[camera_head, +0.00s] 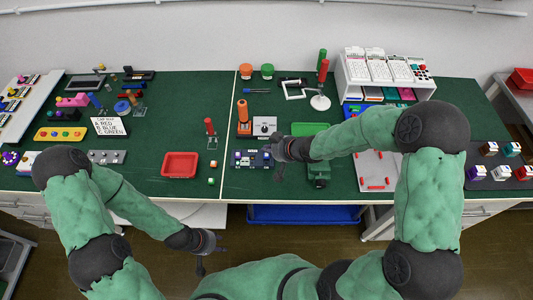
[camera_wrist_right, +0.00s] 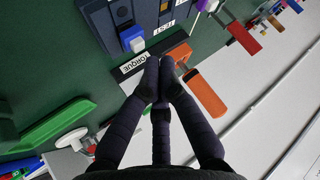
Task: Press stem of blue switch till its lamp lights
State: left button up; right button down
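In the right wrist view a blue switch (camera_wrist_right: 131,36) with a pale blue-white stem (camera_wrist_right: 137,45) stands on a dark panel (camera_wrist_right: 95,14). A round dark spot, perhaps its lamp, shows beside it and looks unlit. In the head view this small dark switch board (camera_head: 252,167) lies near the table's front edge, left of my right gripper (camera_head: 275,158). My right gripper's fingertips (camera_wrist_right: 161,66) are together, over the TORQUE label and apart from the stem in the picture; their height above the table is unclear. My left gripper (camera_head: 211,261) hangs empty before the table, fingers spread.
An orange-handled tool (camera_head: 243,115) and a grey dial box (camera_head: 265,127) stand just behind the board. Green tabletop between tray and board is mostly clear.

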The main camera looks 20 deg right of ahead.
aim_at(268, 155)
jog(key=shift+f, duration=0.45)
jog(key=shift+f+b, duration=0.4)
jog(key=shift+b, duration=0.05)
dwell(0.7)
jog(key=shift+r, duration=0.15)
jog(key=shift+r+p, duration=0.7)
jog(key=shift+p, duration=0.25)
jog(key=shift+r, duration=0.1)
notch_tip(268, 155, up, 5)
jog(key=p, duration=0.5)
